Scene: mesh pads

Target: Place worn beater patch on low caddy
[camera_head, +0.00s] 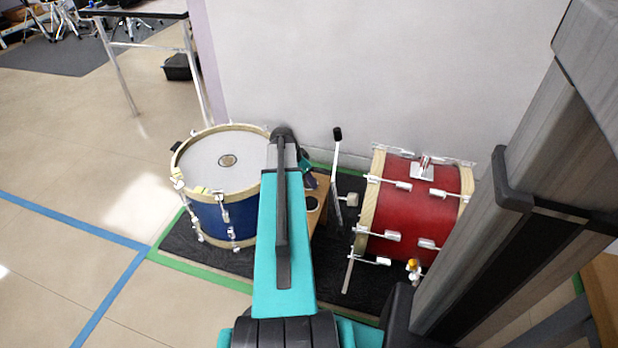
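A small round dark-ringed patch (228,160) lies at the middle of the white head of the blue drum (209,217), to the left of my arm. A low light-wood caddy (320,212) stands on the floor between the blue and red drums. My teal arm hides its left part, and a dark round opening or item shows on its top. My arm reaches forward over the scene. Only a dark part of what looks like my gripper (310,181) shows beside the arm, above the caddy. Its fingers and anything between them are hidden.
A red drum (415,212) lies on its side at the right, with a beater pedal (338,185) before it. Both drums rest on a black mat (330,275) edged with green tape. A white wall (385,75) closes the back. Open floor lies left.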

